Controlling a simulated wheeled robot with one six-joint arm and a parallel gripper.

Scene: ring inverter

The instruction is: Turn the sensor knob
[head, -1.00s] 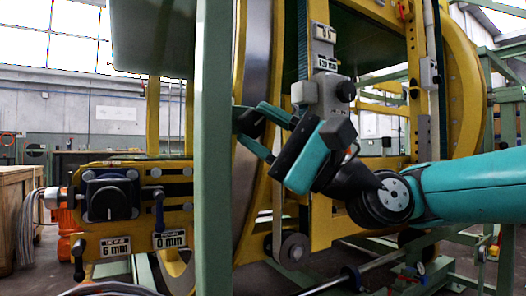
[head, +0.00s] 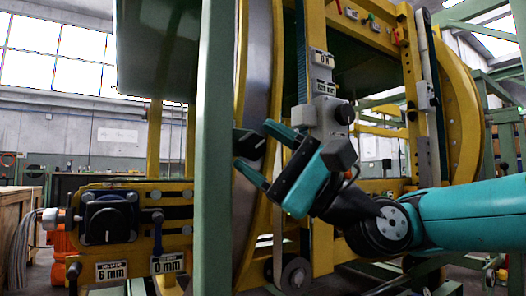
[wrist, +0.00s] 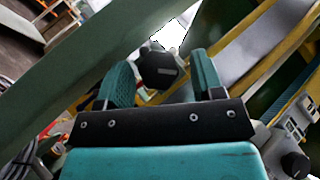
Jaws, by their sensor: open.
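A dark knob (wrist: 160,70) with a small light mark shows in the wrist view between the fingers of my gripper (wrist: 161,68). In the head view the knob (head: 250,142) sticks out to the right of a green post, which hides part of its surroundings. My gripper (head: 255,146) is teal, tilted, and open, with one finger above and one below the knob's right side. In the wrist view there is a gap at the right finger; whether the left finger touches the knob I cannot tell. No label for this knob is readable.
The green post (head: 215,190) stands close left of the fingers. A yellow ring frame (head: 262,60) rises behind them. A grey column with another black knob (head: 345,113) is right of my gripper. A black box with a knob (head: 109,219) sits on the left yellow beam.

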